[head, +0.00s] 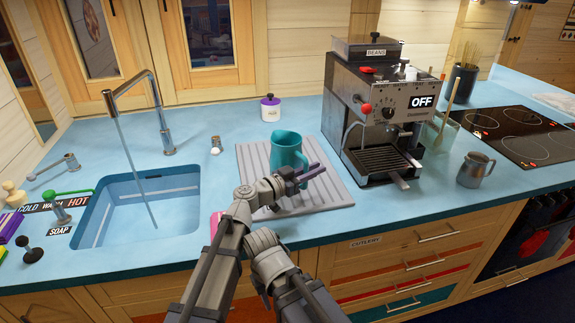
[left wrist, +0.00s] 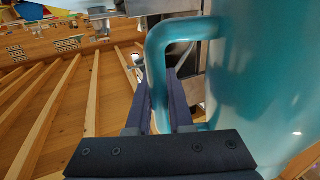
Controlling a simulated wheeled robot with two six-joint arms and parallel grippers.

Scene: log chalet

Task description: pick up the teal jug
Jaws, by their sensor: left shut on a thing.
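The teal jug (head: 287,146) is upright at the grey ridged mat (head: 256,165) on the blue counter, left of the coffee machine. I cannot tell whether its base touches the mat. My left gripper (head: 312,172) reaches it from the front and hides its lower part. In the left wrist view the jug (left wrist: 265,80) fills the right side. Its handle passes down between the two dark fingers of my left gripper (left wrist: 162,95), which are shut on it. My right gripper is not in view.
The coffee machine (head: 378,110) stands close on the right, with a metal pitcher (head: 475,169) beyond it. A sink (head: 140,212) with a running tap is on the left. A white pot with a purple lid (head: 270,108) stands behind the jug. The counter between sink and mat is mostly clear.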

